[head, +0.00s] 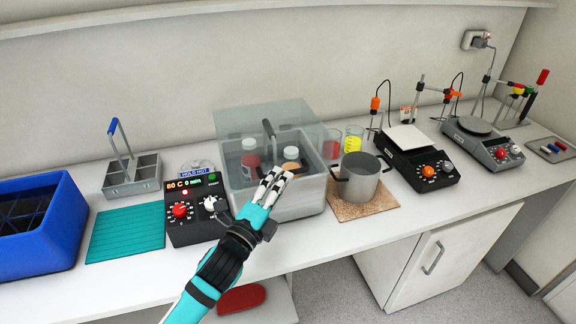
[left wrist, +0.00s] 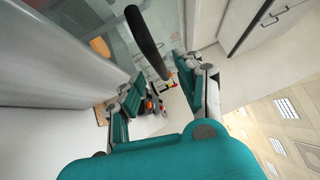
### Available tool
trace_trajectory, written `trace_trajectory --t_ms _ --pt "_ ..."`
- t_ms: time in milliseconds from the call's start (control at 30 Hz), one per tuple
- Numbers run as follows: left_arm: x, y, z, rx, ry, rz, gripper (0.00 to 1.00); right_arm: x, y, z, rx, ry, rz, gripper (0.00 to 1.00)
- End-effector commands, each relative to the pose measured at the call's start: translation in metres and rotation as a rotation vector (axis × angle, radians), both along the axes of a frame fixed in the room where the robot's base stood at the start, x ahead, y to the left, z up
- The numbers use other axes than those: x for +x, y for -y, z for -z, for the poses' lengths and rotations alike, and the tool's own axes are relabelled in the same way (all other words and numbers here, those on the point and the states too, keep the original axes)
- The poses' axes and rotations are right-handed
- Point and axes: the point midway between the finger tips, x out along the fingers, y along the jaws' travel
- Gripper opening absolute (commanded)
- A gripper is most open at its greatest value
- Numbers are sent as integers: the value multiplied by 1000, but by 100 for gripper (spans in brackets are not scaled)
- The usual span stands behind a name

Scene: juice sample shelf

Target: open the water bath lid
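The water bath (head: 307,202) is a pale box with bottles inside, in the middle of the counter in the head view. Its clear lid (head: 240,121) rises above the back rim; its exact tilt is hard to tell. The lid's dark handle (head: 268,129) stands in front of the clear panel. My left gripper (head: 273,180) is over the bath's front edge, below the handle in the picture. In the left wrist view its fingers (left wrist: 163,96) are apart, and the dark handle (left wrist: 147,38) reaches toward the gap between them. Contact cannot be told. My right gripper is not in view.
The control box (head: 192,221) is left of the bath. A metal pot (head: 360,179) stands on a brown mat close to its right. A blue crate (head: 40,243), teal mat (head: 127,233) and metal carrier (head: 132,181) lie further left. Instruments fill the right counter.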

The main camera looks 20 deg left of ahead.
Motion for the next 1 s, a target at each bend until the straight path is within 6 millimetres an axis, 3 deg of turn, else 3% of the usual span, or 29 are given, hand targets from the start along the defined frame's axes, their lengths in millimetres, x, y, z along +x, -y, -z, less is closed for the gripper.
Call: trace_trajectory --t_ms 100,267,633,900,1000 --pt "21 5 -6 -2 1 0 36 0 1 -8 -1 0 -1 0" --pt "37 8 -6 -2 0 1 36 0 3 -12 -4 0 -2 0" --pt "42 9 -5 -2 -1 1 36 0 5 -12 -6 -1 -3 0" --pt "42 9 -5 -1 -1 1 2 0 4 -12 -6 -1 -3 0" --pt "42 9 -4 0 -2 1 0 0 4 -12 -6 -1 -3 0"
